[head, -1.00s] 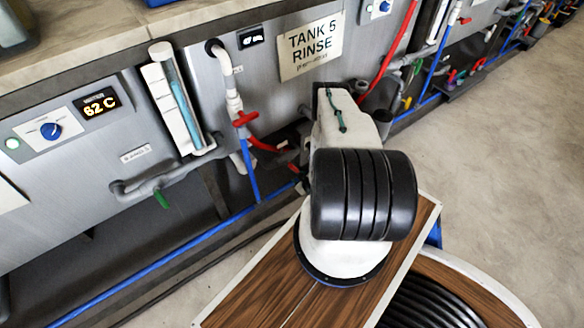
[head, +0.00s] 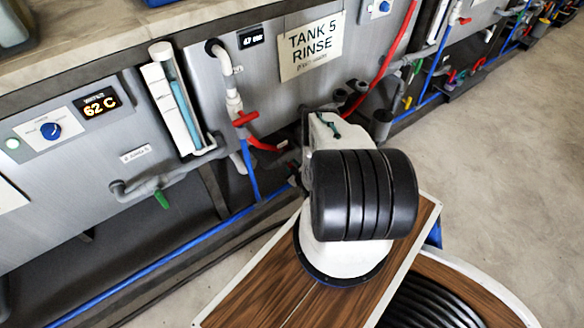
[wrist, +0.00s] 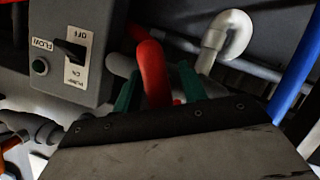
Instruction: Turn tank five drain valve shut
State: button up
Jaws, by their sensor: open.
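The "Tank 5 Rinse" sign (head: 312,47) is on the grey tank front behind my arm. I cannot make out the tank five drain valve for certain; my arm covers the low area under the sign in the head view. My gripper (wrist: 158,91) shows in the wrist view with two green fingertips apart. A thick red hose or pipe (wrist: 152,70) rises between them, and I cannot tell whether they touch it. A small red piece (wrist: 177,102) shows beside the right fingertip, mostly hidden. The head view hides my gripper behind the arm.
A grey switch box (wrist: 72,45) marked flow and pump is close on the left in the wrist view. A white bent pipe (wrist: 227,38) and a blue pipe (wrist: 297,65) are at right. A red-handled valve (head: 245,118) is left of my arm. The floor (head: 490,150) at right is clear.

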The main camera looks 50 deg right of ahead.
grip_shut()
dwell(0.3)
jog(key=shift+a+m+y, duration=0.15)
jog(key=shift+m+y, duration=1.25)
jog(key=shift+m, duration=0.5)
grip_release()
